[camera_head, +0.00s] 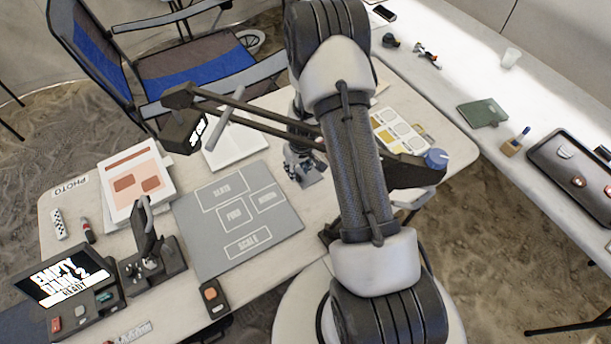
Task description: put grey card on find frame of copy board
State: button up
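The copy board (283,237) is a flat grey panel on the table, with outlined frames. Its find frame (237,226) is near the middle and looks empty. I cannot pick out a grey card for certain; a pale sheet (237,150) lies behind the board, partly under a dark boom. My gripper (308,180) is low over the table, just beyond the board's far right corner. My arm partly hides that area, and the fingers are too small to tell whether they are open or hold anything.
A patterned chart (399,132) lies right of my arm. Printed sheets (137,180), a black stand (151,262) and a display (66,281) are left. A second table (465,75) holds a tray (560,178).

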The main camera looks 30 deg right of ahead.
aim_at(298, 176)
jog(key=f, duration=0.3)
jog(key=f+b, duration=0.1)
jog(key=shift+w+d+f, duration=0.2)
jog(key=shift+w+d, duration=0.05)
jog(key=shift+r, duration=0.1)
grip_shut()
